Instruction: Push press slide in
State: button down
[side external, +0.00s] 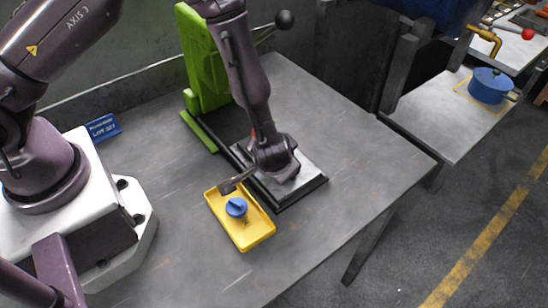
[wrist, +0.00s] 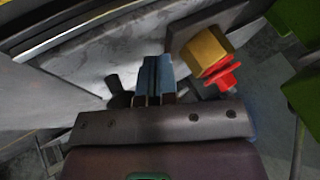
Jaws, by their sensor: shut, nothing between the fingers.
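The green press frame (side external: 205,60) stands at the back of the grey table. A pale plate on a black base (side external: 303,192) lies in front of it. I take this to be the press slide area, largely hidden by my arm. A dark short bar (side external: 230,185) sticks out at its left, over the yellow tray's corner. My gripper (wrist: 153,72) is shut and empty, its fingertips over a pale scuffed surface in the wrist view. In the side view my wrist is low over the plate and hides the fingertips. I cannot tell whether they touch anything.
A yellow tray (side external: 262,235) holding a blue knobbed part (side external: 236,207) lies just in front of the press. A gold block (wrist: 204,52) with a red ring (wrist: 222,78) is right of my fingers. A black ball handle (side external: 284,20) rises behind my arm. The table's right side is clear.

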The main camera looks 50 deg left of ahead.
jog(key=shift+a, duration=0.1)
jog(key=a, duration=1.4)
jog(key=shift+s, duration=0.1)
